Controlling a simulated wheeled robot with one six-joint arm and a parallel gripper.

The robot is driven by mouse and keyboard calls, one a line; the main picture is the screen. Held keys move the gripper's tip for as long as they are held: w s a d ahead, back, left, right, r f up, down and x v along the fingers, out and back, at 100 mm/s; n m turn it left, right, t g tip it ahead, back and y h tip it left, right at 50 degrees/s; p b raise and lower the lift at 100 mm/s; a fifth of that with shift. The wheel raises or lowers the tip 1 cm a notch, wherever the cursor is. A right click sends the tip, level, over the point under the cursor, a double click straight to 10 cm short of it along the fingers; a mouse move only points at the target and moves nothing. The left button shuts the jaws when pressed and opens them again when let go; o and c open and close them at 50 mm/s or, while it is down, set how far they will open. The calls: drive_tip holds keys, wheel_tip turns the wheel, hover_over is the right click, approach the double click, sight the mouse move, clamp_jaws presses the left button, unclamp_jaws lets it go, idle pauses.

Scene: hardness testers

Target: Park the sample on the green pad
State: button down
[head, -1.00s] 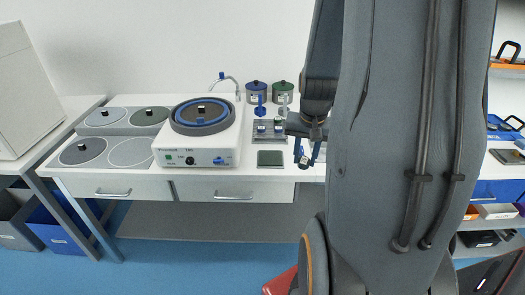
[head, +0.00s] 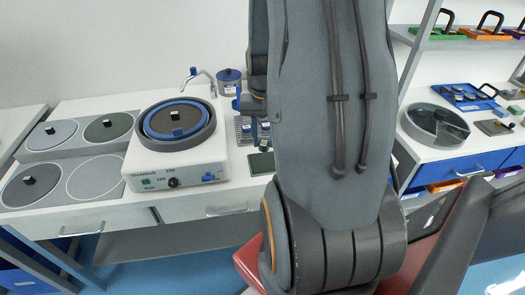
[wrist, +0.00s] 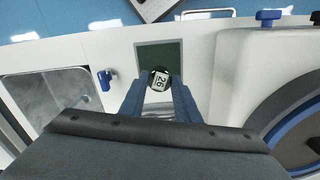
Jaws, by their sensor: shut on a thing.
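The green pad (wrist: 158,52) is a dark green square with a light rim on the white worktop in the wrist view. In the head view the pad (head: 261,163) shows partly, beside my arm. The sample (wrist: 160,80) is a small round dark piece with a white label reading 26. My gripper (wrist: 159,88) is shut on it, with the sample between the fingertips. In the wrist view the sample overlaps the near part of the pad. I cannot tell whether it touches the pad.
A grinding machine (head: 172,160) with a round blue-rimmed disc stands left of the pad. A metal rack (head: 243,128) stands just behind the pad. In the wrist view a sink basin (wrist: 55,100) and a blue tap handle (wrist: 104,80) lie left of the pad.

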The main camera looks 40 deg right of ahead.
drive_tip(key=shift+f+p, duration=0.55)
drive_tip(key=shift+f, duration=2.35)
drive_tip(key=shift+f, duration=0.15)
drive_tip(key=c, duration=1.3)
unclamp_jaws()
drive_tip(key=shift+c, duration=0.2)
